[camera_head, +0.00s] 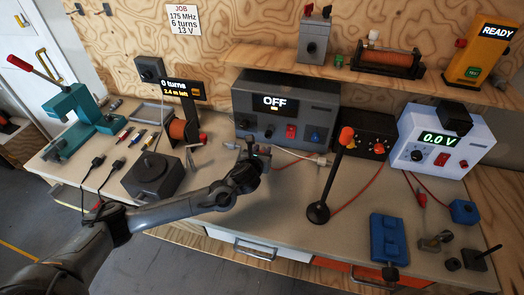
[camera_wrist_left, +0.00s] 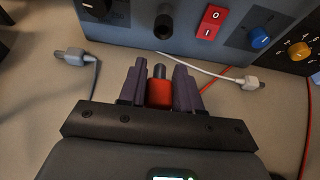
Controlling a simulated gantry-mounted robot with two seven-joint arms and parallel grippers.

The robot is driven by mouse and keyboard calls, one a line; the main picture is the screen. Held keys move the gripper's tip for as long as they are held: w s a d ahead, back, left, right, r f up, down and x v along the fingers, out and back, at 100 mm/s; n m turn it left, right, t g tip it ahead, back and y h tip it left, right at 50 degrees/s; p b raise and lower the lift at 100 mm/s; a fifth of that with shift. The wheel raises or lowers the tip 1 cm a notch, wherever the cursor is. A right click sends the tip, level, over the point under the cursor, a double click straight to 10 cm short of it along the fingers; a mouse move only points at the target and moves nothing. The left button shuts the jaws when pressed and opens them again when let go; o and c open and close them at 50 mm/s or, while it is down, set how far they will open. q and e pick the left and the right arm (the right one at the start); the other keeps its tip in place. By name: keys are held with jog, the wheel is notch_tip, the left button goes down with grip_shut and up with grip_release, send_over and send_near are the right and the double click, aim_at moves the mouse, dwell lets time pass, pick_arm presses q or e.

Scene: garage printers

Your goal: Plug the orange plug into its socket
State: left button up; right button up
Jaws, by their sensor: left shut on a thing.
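My left gripper (camera_head: 252,152) is in front of the grey box with the OFF display (camera_head: 285,112). In the left wrist view the left gripper (camera_wrist_left: 160,88) is shut on the orange plug (camera_wrist_left: 159,94), which looks red-orange with a grey tip. The tip points away from me, toward the box front, and appears apart from it. The plug is hard to make out in the head view. I cannot tell which opening is its socket. My right gripper is in neither view.
A grey connector (camera_wrist_left: 72,57) and a white connector (camera_wrist_left: 250,82) lie on the bench on either side of the gripper. A spool of orange wire (camera_head: 183,131) stands left. The front-middle bench is fairly clear.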

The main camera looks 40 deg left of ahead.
aim_at(267, 136)
pick_arm(q)
jog(key=shift+w+a, duration=0.1)
jog(key=shift+w, duration=0.05)
jog(key=shift+w+a+b, duration=0.15)
jog(key=shift+w+a, duration=0.15)
jog(key=shift+w, duration=0.35)
jog(key=shift+w+a+b, duration=0.15)
jog(key=shift+w+a, duration=0.15)
jog(key=shift+w, duration=0.4)
jog(key=shift+w+a+b, duration=0.15)
jog(key=shift+w+a, duration=0.15)
jog(key=shift+w, duration=0.35)
jog(key=shift+w+a, duration=0.25)
jog(key=shift+w, duration=0.25)
jog(key=shift+s+d, duration=0.1)
jog(key=shift+s, duration=0.1)
jog(key=shift+r, duration=0.1)
jog(key=shift+w+a, duration=0.25)
jog(key=shift+w, duration=0.3)
jog(key=shift+w+a, duration=0.25)
jog(key=shift+w, duration=0.25)
